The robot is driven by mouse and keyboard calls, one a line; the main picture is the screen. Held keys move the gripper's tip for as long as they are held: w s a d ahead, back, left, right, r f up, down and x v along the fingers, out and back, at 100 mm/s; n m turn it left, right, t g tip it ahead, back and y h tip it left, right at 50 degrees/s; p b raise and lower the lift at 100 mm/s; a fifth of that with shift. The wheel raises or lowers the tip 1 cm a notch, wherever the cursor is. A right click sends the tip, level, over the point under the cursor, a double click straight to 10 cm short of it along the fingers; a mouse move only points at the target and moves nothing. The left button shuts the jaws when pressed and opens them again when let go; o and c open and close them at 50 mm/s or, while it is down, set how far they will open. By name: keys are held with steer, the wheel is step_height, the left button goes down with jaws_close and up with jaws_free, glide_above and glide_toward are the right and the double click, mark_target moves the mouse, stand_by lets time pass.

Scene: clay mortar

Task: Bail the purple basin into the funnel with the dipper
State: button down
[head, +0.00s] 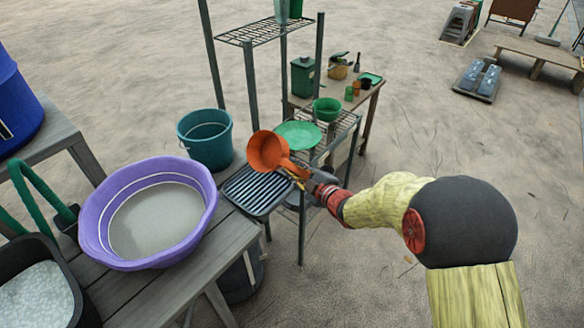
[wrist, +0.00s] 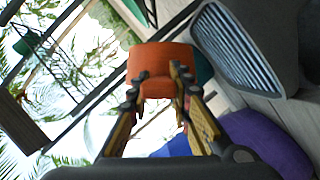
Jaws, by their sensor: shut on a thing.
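The purple basin (head: 88,232) stands on the grey wooden bench at the left and holds greyish liquid (head: 155,218). Part of it shows at lower right in the wrist view (wrist: 262,140). My gripper (head: 301,177) is shut on the handle of the orange dipper (head: 268,153); the dipper also shows in the wrist view (wrist: 160,62). The dipper is held in the air right of the basin, above the ribbed black tray, its cup tilted with the mouth toward the head camera. I see no liquid in the cup. I cannot make out a funnel for certain.
A teal bucket (head: 205,140) stands behind the basin. The ribbed tray (head: 257,190) sits at the bench's right end. A metal rack (head: 250,85) with a green plate (head: 298,134) and green bowl (head: 326,108) stands close behind the dipper. A black tub (head: 70,300) is at front left.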

steer(key=shift+r+m+g, duration=0.2)
steer(key=shift+m+g, duration=0.1)
steer(key=shift+m, duration=0.3)
steer(key=shift+r+m+g+p, duration=0.35)
steer(key=shift+m+p, duration=0.25)
steer(key=shift+p, duration=0.65)
steer(key=m+p, duration=0.1)
steer(key=p, duration=0.2)
steer(key=shift+r+g+y, duration=0.15)
steer(key=shift+g+y, duration=0.15)
steer(key=shift+g, duration=0.05)
steer(key=shift+m+p, duration=0.3)
steer(key=shift+p, duration=0.4)
steer(key=shift+g, duration=0.3)
